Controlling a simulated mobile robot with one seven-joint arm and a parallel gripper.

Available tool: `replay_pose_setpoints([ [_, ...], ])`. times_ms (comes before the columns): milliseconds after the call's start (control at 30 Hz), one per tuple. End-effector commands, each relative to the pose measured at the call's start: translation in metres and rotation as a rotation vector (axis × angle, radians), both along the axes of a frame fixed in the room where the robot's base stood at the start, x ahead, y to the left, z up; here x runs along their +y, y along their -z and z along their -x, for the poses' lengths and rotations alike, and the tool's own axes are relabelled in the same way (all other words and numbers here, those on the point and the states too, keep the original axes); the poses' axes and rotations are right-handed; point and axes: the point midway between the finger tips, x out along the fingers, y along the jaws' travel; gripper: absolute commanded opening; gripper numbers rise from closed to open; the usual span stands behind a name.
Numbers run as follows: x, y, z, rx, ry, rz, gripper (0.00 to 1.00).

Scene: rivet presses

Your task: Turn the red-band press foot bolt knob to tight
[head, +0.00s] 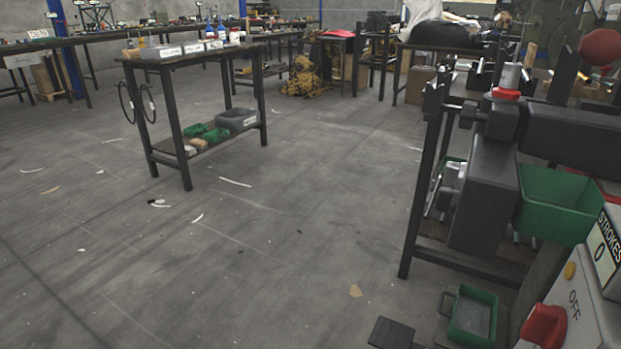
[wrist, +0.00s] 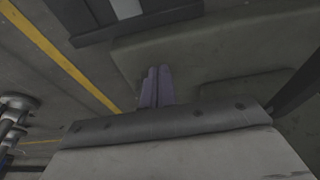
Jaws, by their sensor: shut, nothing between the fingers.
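A dark press (head: 487,190) stands at the right of the head view, with a red band (head: 505,94) around its upright metal cylinder. I cannot make out a foot bolt knob for certain in either view. In the wrist view my gripper (wrist: 157,72) is shut and empty, its two purple-grey fingers side by side. It is over a dark grey surface, and I cannot tell whether it touches anything. Round metal parts (wrist: 18,104) show at the left edge of the wrist view; I cannot tell what they belong to. My gripper does not show in the head view.
A green bin (head: 556,203) sits beside the press, above a control box (head: 590,290) with a red knob (head: 543,326) and a strokes counter. A small green tray (head: 472,316) is low down. A two-level table (head: 190,62) stands at left. The floor between is largely clear.

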Motion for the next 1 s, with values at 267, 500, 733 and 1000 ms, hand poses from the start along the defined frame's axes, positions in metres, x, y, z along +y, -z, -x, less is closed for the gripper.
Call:
replay_pose_setpoints([
  [267, 0.0, -0.035, -0.001, -0.001, -0.001, -0.002, 0.0],
  [500, 0.0, -0.059, -0.001, -0.002, 0.0, -0.001, 0.0],
  [733, 0.001, -0.058, -0.001, -0.002, -0.001, -0.001, 0.0],
  [1000, 0.005, -0.059, -0.002, 0.003, -0.03, -0.005, 0.0],
])
